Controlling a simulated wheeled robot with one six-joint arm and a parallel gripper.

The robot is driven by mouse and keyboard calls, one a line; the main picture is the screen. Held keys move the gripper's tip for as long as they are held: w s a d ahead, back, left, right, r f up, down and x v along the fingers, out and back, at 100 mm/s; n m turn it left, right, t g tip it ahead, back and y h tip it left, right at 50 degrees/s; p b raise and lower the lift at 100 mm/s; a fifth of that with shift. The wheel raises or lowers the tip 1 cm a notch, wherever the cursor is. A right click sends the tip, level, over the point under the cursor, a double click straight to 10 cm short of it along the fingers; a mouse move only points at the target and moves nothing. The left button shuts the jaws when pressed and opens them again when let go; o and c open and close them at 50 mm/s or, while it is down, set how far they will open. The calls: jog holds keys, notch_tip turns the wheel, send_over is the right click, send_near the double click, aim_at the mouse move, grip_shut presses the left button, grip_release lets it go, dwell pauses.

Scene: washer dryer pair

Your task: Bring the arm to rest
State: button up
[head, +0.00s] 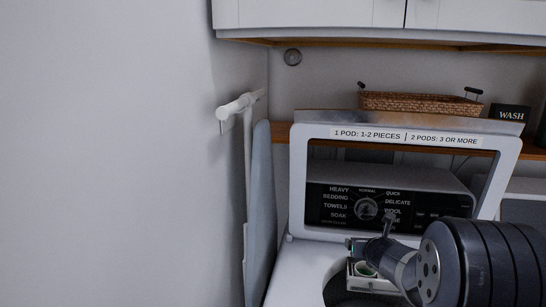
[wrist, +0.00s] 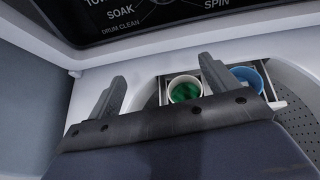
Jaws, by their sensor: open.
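Beyond the fingers is a pulled-out drawer (wrist: 277,92) holding a green-filled cup (wrist: 185,90) and a blue cup (wrist: 247,76). The right finger partly covers the drawer. In the head view the drawer (head: 372,284) is partly hidden by my wrist, which comes in from the right.
The washer lid (head: 503,150) stands raised, with a pod label on it. A wicker basket (head: 420,103) and a WASH sign (head: 511,113) are on the shelf behind. An ironing board (head: 262,205) leans at the left wall, below a white wall rack (head: 238,105). White cabinets (head: 310,14) hang above.

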jog(key=s+a+r+n+y+p, duration=0.3)
jog(key=s+a+r+p, duration=0.2)
jog(key=a+p, duration=0.2)
jog(key=shift+s+p, duration=0.2)
jog(key=shift+p, duration=0.8)
jog(key=shift+s+a, duration=0.1)
